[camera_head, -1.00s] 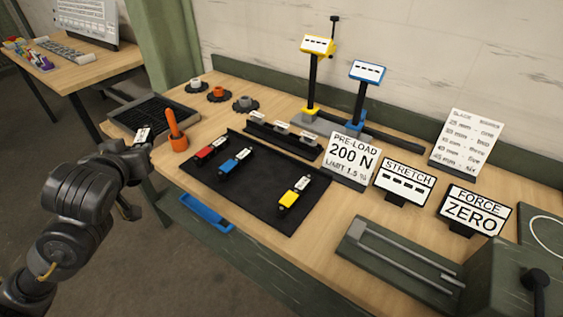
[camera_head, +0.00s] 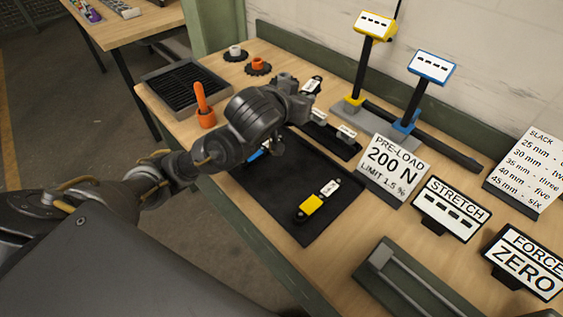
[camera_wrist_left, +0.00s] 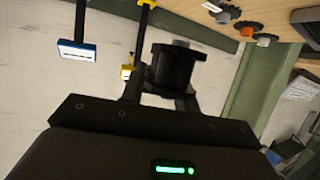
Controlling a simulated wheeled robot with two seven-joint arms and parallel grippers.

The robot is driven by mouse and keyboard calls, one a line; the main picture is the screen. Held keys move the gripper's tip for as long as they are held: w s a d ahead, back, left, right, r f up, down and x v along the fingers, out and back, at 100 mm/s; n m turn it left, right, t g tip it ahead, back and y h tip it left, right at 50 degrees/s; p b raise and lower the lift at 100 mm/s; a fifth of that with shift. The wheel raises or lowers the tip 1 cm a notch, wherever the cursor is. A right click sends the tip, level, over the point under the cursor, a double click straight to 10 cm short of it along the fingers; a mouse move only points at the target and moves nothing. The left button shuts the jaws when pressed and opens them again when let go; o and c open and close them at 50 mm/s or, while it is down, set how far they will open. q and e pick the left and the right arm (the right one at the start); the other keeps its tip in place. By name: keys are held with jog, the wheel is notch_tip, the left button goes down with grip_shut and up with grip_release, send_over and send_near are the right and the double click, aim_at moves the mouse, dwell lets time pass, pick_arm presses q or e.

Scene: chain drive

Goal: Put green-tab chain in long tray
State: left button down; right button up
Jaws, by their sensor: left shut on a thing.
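My left gripper (camera_head: 303,92) is above the back of the bench, near the left end of a black rack. It is shut on a dark piece with a white label (camera_head: 312,85). In the left wrist view a black round-bodied part (camera_wrist_left: 175,68) sits between the fingers. No green tab shows. The black rack (camera_head: 345,152) has white-labelled compartments; their words are too small to read and its left end is hidden by the gripper. On the black mat (camera_head: 290,205) lie a yellow-tab chain (camera_head: 312,205) and a blue-tab chain (camera_head: 258,153), mostly covered by my arm. My right gripper is out of view.
A black-grated tray (camera_head: 185,85) and an orange holder (camera_head: 205,115) stand at left. Sprockets (camera_head: 258,66) sit behind. Yellow (camera_head: 375,25) and blue (camera_head: 430,66) posts rise behind the rack. A pre-load sign (camera_head: 393,168) stands to its right.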

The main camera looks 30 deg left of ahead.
pick_arm(q)
jog(key=s+d+f+m+h+p, duration=0.1)
jog(key=s+f+m+h+p, duration=0.1)
jog(key=s+f+p, duration=0.4)
jog(key=s+d+f+m+h+p, duration=0.1)
jog(key=s+f+h, duration=0.15)
jog(key=s, duration=0.65)
jog(key=shift+g+y, duration=0.25)
jog(key=shift+g, duration=0.15)
jog(key=w+a+f+b, duration=0.1)
jog(key=w+a+f, duration=0.1)
jog(key=w+f, duration=0.1)
jog(key=w+a+f+b, duration=0.2)
jog(key=w+a+f, duration=0.1)
jog(key=w, duration=0.1)
jog(key=w+a+f+b, duration=0.2)
jog(key=w+a+f, duration=0.1)
jog(key=w, duration=0.1)
jog(key=shift+f, duration=0.25)
jog(key=shift+w+a+f, duration=0.3)
jog(key=shift+w+f, duration=0.1)
jog(key=shift+f, duration=1.7)
